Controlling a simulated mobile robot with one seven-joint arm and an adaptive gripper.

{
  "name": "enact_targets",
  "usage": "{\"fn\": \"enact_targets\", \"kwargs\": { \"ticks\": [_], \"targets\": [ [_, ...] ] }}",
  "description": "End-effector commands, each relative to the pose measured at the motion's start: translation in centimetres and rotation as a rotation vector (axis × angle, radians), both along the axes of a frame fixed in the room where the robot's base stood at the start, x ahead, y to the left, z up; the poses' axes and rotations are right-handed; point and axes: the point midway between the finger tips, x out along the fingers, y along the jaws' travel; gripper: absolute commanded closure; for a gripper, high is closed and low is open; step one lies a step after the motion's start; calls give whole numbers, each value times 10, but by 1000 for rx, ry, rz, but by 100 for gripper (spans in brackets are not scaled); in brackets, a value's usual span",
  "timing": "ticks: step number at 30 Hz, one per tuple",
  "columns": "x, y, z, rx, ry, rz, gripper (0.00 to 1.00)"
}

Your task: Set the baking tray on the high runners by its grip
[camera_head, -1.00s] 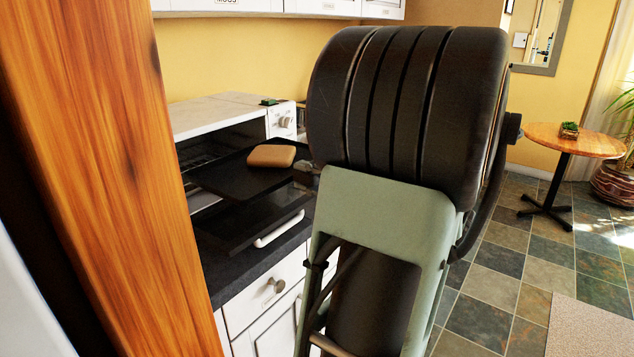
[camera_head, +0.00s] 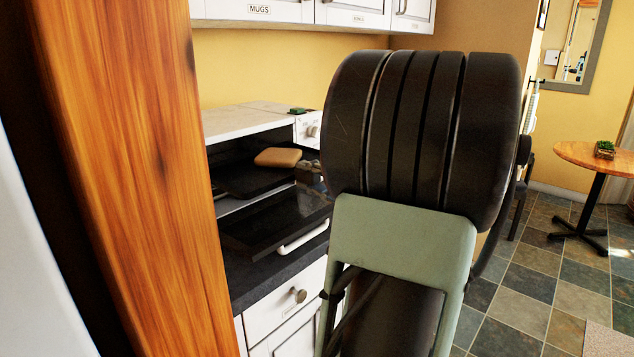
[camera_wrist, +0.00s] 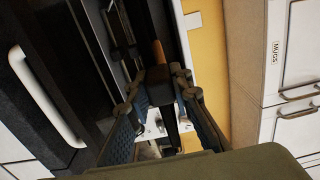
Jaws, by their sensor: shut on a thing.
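The dark baking tray (camera_head: 245,183) is level and partly inside the open oven (camera_head: 245,124) in the head view. A tan, rounded block (camera_head: 278,157) lies on it; a brown edge of this block (camera_wrist: 160,52) shows in the wrist view. My gripper (camera_head: 308,172) is at the tray's near right end. In the wrist view my gripper (camera_wrist: 160,92) is shut on the tray's dark grip (camera_wrist: 159,77). The runners inside the oven are in shadow, so I cannot tell whether the tray touches them.
The oven door (camera_head: 275,222) hangs open below the tray, with a white handle (camera_head: 303,237). A small green item (camera_head: 297,111) sits on the oven top. A wooden post (camera_head: 135,180) stands close on the left. Wall cupboards (camera_head: 350,12) hang above.

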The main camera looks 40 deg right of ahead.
Motion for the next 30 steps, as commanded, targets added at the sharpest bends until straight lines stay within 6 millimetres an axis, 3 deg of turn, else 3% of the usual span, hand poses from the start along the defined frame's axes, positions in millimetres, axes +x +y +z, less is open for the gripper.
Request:
{"fn": "enact_targets", "kwargs": {
  "ticks": [30],
  "targets": [
    [71,7,-1,-1,-3,3,100]
  ]
}}
